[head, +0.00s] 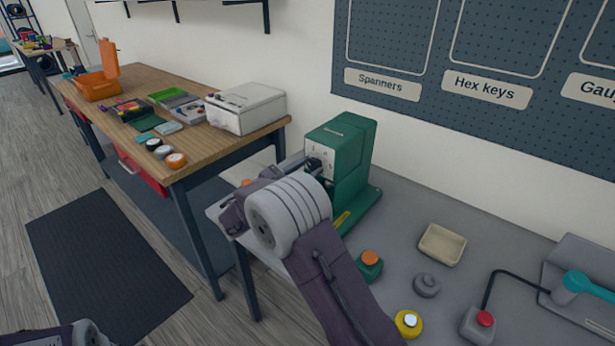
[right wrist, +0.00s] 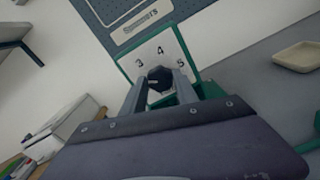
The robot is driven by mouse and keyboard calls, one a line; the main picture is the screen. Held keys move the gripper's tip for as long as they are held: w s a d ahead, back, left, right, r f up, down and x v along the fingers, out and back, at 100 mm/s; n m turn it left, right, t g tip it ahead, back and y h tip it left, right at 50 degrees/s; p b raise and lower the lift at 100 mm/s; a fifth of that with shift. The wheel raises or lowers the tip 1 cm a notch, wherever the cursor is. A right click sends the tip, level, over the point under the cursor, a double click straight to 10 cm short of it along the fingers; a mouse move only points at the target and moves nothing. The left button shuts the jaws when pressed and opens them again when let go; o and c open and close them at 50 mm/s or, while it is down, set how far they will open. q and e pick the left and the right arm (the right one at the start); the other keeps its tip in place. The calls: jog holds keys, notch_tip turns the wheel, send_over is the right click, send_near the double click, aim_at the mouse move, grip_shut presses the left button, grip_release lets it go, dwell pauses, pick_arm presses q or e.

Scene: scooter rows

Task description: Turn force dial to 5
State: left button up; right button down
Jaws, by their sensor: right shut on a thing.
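A green machine (head: 345,150) stands on the grey bench against the wall. Its pale dial plate (head: 321,157) faces left and carries the black force dial. In the right wrist view the plate (right wrist: 184,52) shows the numbers 3, 4 and 5 around the black dial knob (right wrist: 159,75). My right gripper (right wrist: 159,84) is shut on the knob, one finger on each side. In the head view my right gripper (head: 312,165) reaches the plate and partly hides the knob. I cannot tell which number the knob points to. My left gripper is out of view.
On the grey bench are a beige tray (head: 442,245), an orange-topped green button (head: 369,265), a grey round piece (head: 426,285), a yellow button (head: 408,323) and a red button box (head: 482,324). A wooden bench (head: 205,150) with a white box (head: 246,107) stands left.

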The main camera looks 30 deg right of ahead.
jog(key=m+b, duration=0.3)
jog(key=b, duration=0.1)
jog(key=m+b, duration=0.3)
jog(key=b, duration=0.1)
jog(key=f+m+b, duration=0.1)
jog(key=m+b, duration=1.3)
jog(key=b, duration=0.1)
jog(key=shift+b, duration=0.4)
jog(key=m+b, duration=0.4)
jog(key=m, duration=0.1)
jog(key=shift+m, duration=0.3)
jog(key=m+b, duration=0.1)
jog(key=m, duration=0.1)
jog(key=m+b, duration=0.1)
jog(key=m, duration=0.1)
jog(key=shift+r+m, duration=0.2)
jog(key=shift+m, duration=0.1)
jog(key=shift+r, duration=0.1)
jog(key=c, duration=0.9)
grip_release()
jog(key=shift+c, duration=0.2)
